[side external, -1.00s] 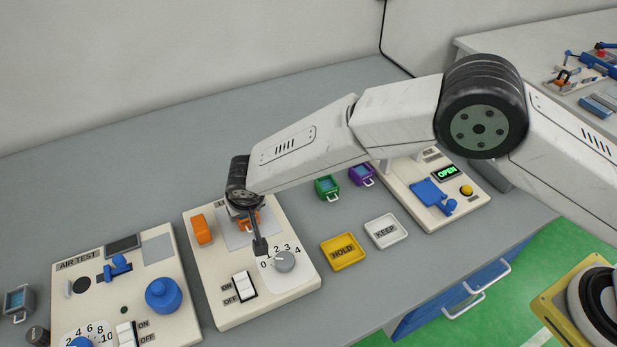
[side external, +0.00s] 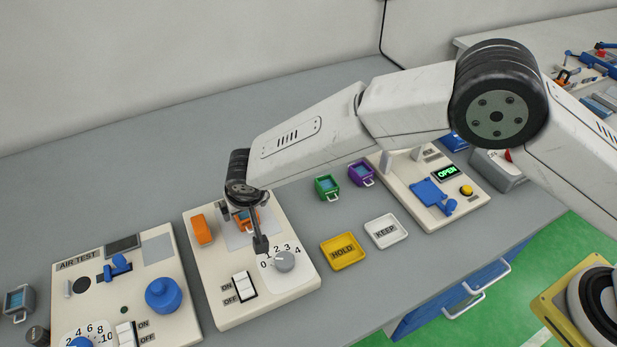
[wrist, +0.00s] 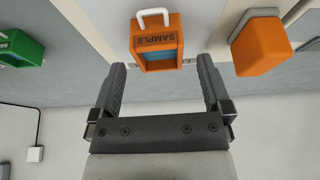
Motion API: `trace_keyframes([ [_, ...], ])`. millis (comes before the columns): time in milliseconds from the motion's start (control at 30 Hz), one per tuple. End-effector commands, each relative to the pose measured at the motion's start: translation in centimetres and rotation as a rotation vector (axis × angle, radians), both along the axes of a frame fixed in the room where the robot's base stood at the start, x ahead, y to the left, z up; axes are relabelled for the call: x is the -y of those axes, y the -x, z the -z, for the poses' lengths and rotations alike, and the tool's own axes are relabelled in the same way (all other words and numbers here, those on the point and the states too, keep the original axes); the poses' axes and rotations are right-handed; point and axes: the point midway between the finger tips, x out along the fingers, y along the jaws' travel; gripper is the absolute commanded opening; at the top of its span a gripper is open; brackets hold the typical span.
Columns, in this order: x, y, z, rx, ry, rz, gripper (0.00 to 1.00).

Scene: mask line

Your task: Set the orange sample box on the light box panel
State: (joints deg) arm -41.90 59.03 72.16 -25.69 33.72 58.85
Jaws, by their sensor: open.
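The orange sample box (side external: 247,224), with a white handle and a SAMPLE label, appears to sit upright on the pale light box panel (side external: 233,241). In the side view my wrist partly hides it. In the wrist view the sample box (wrist: 157,42) shows just beyond my fingertips, roughly centred between them, with clear gaps to both fingers. My gripper (side external: 260,244) is open and empty, close to the box; it also shows in the wrist view (wrist: 162,76).
An orange block (side external: 202,230) stands on the same device, left of the panel. A dial (side external: 284,262) and a switch (side external: 244,285) are at its front. A yellow HOLD tray (side external: 343,252), white KEEP tray (side external: 386,231), green box (side external: 327,187) and purple box (side external: 361,174) are to the right.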

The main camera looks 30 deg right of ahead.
Motion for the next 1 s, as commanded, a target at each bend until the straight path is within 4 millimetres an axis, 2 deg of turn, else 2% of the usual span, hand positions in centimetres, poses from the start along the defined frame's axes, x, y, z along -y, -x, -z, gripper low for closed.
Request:
trace_keyframes([
  [600,0.1,3.1,-7.5,0.001,-0.001,0.0,0.99],
  [800,0.2,3.7,-8.8,-0.001,0.001,0.0,0.99],
  [1000,0.2,3.8,-9.2,-0.001,0.001,0.0,0.99],
])
